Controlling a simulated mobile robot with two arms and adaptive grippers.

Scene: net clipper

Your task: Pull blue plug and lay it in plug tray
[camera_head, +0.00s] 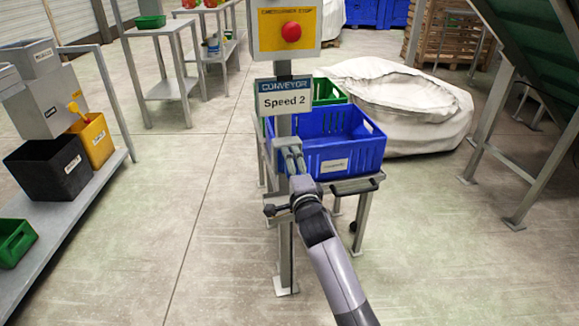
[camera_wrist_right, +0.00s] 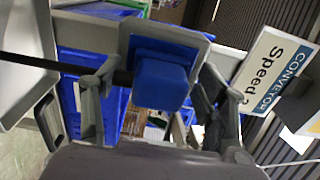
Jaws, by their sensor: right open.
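The blue plug (camera_wrist_right: 162,82) shows in the right wrist view as a dark blue block, with a black cable (camera_wrist_right: 65,72) running off to the left. It sits in front of a grey-framed plate (camera_wrist_right: 195,38), apparently still seated there. My right gripper (camera_head: 292,158) is at the post below the Speed 2 sign. In the wrist view its open fingers (camera_wrist_right: 160,95) stand on either side of the plug; I cannot tell whether they touch it. The plug is hidden in the head view. I cannot identify the plug tray. My left gripper is not in view.
A blue crate (camera_head: 345,158) stands on a cart right behind my gripper. The post (camera_head: 286,262) carries the Speed 2 sign (camera_head: 284,97) and a red emergency button (camera_head: 291,32). A bench with bins (camera_head: 45,168) stands at left. Floor between is clear.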

